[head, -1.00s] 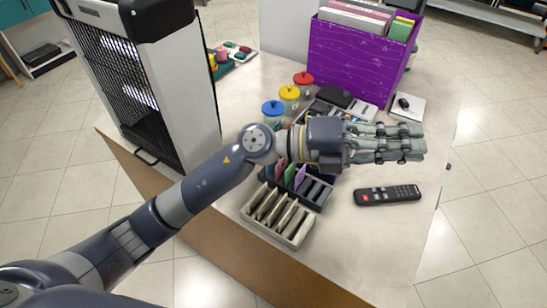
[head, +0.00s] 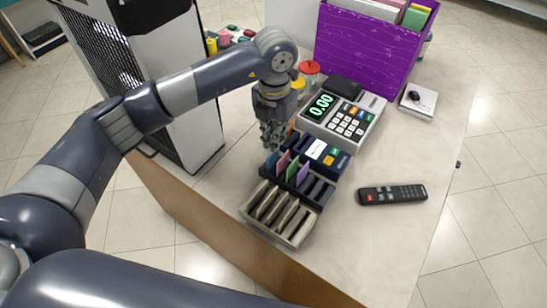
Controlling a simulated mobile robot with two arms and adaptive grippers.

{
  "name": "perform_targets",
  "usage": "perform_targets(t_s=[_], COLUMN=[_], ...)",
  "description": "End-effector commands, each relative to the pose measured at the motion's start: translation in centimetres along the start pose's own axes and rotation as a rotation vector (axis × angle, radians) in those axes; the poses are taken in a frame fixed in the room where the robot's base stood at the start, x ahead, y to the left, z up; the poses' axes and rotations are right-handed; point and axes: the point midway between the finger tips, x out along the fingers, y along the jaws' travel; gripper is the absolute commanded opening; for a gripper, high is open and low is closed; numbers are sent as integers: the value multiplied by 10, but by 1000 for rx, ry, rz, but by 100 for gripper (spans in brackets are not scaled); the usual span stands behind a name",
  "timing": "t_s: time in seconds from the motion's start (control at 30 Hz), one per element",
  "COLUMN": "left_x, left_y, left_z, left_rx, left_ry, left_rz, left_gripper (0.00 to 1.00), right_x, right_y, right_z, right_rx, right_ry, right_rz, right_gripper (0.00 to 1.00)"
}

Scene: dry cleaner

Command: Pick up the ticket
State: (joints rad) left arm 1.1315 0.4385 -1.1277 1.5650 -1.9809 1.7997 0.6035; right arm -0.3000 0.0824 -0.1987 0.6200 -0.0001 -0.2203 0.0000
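Several coloured tickets stand upright in the slots of a dark sorter (head: 317,190): a pink ticket (head: 283,160), a green ticket (head: 292,170) and a purple ticket (head: 303,174). I cannot tell which one the task means. My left gripper (head: 273,146) points down just behind and left of the tickets, its fingertips near the sorter's back left corner. I see nothing held in it, but its fingers overlap in the view and I cannot tell how far apart they are. My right gripper is not in view.
A beige slotted tray (head: 268,225) sits in front of the sorter. A card terminal (head: 327,151) and a cash register (head: 347,128) are behind it. A black remote (head: 392,194) lies right. A purple box (head: 365,55) stands at the back. The right front counter is clear.

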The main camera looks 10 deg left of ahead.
Motion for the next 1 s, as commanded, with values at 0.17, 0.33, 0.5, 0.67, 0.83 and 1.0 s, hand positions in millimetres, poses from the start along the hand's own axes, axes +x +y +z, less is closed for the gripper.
perform_targets(t_s=[0.17,0.33,0.5,0.67,0.83,1.0], left_x=[20,33,60,73,74,74], left_y=[-1,-1,-1,-1,0,0], left_z=[0,-2,-4,-3,-3,-3], left_rx=[1,1,1,2,3,3], left_ry=[0,2,2,-2,-3,-2], left_rz=[-3,-4,-6,-5,-5,-5], left_gripper=[8,8,8,8,8,0], right_x=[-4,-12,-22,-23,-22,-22], right_y=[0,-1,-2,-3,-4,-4], right_z=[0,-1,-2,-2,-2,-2], right_rx=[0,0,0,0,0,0], right_ry=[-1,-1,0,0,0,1], right_rz=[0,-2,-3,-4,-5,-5], right_gripper=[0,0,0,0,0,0])
